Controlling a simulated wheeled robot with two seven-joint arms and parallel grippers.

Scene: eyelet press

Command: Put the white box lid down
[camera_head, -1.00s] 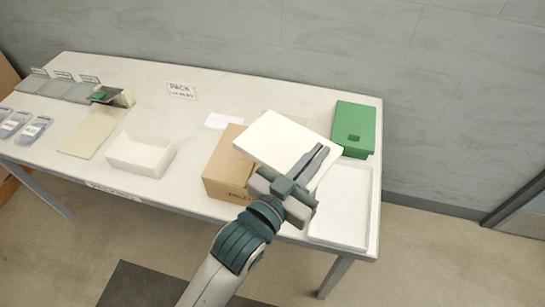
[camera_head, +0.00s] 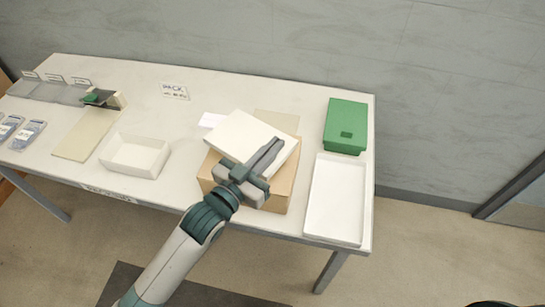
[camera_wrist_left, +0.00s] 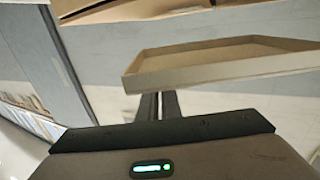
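The white box lid (camera_head: 240,134) is in the air above the brown cardboard box (camera_head: 283,187) in the head view, tilted in the picture. My left gripper (camera_head: 271,152) is at the lid's right edge, its fingers close together and shut on that edge. In the left wrist view the lid (camera_wrist_left: 215,66) shows as a shallow tray with a low wall, just beyond the fingertips (camera_wrist_left: 159,104). The fingers' exact contact is hard to see. A white open box (camera_head: 136,155) stands on the table to the left. My right gripper is not in view.
A white shallow tray (camera_head: 336,202) lies at the table's right end, with a green box (camera_head: 345,125) behind it. A beige mat (camera_head: 84,137) and a small press (camera_head: 103,98) are at the left. The table (camera_head: 185,165) is bare between the white box and cardboard box.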

